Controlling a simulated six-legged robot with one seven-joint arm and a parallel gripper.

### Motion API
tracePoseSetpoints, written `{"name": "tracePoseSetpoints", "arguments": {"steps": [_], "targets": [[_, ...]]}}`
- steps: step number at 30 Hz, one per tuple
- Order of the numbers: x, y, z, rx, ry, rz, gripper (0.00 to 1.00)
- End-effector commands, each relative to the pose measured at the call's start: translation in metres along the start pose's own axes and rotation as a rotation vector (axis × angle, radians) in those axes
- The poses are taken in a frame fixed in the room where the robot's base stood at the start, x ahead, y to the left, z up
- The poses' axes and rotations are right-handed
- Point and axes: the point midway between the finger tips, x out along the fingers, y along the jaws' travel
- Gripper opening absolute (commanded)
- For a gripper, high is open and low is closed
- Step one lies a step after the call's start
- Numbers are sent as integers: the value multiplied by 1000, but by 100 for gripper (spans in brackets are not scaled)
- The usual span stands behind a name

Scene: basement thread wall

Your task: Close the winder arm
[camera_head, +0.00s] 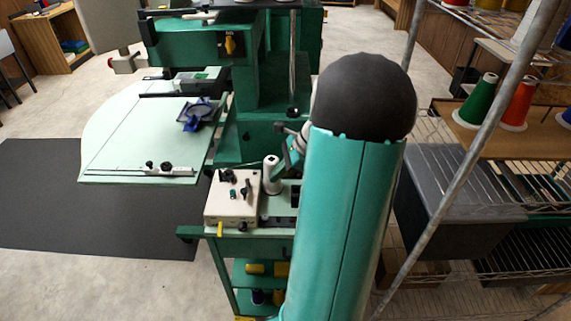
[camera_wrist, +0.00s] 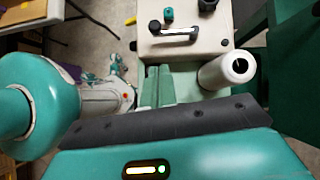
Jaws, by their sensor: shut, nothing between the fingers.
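The winder is a beige box (camera_head: 231,205) on the green bench beside the sewing machine. It also shows at the top of the wrist view (camera_wrist: 185,45). What looks like the winder arm is a short pale metal bar (camera_wrist: 178,34) on the box top, next to a black knob (camera_wrist: 155,28). In the wrist view my gripper (camera_wrist: 157,70) shows as two teal fingers side by side, shut and empty. Its tips are near the box's lower edge and below the bar; I cannot tell whether they touch the box. In the head view my arm hides most of the gripper.
A white thread cone (camera_head: 271,176) stands right of the box, close to my gripper; it also shows in the wrist view (camera_wrist: 225,70). The green machine (camera_head: 235,60) rises behind. A wire rack (camera_head: 520,210) with coloured cones is at right.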

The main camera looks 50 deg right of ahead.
Motion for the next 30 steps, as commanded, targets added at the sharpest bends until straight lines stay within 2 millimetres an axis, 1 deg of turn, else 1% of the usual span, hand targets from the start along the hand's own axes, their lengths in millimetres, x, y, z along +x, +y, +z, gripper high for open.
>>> {"name": "tracePoseSetpoints", "arguments": {"steps": [1, 5, 6, 9, 12, 16, 30], "targets": [[12, 1, 1, 1, -3, 5, 0], [37, 1, 1, 2, -3, 4, 0], [42, 0, 7, -2, -2, 3, 0], [52, 0, 17, -1, -1, 2, 0], [60, 0, 22, -1, 0, 1, 0], [64, 0, 26, 0, 0, 1, 0], [65, 1, 28, 15, 0, -12, 0]]}}
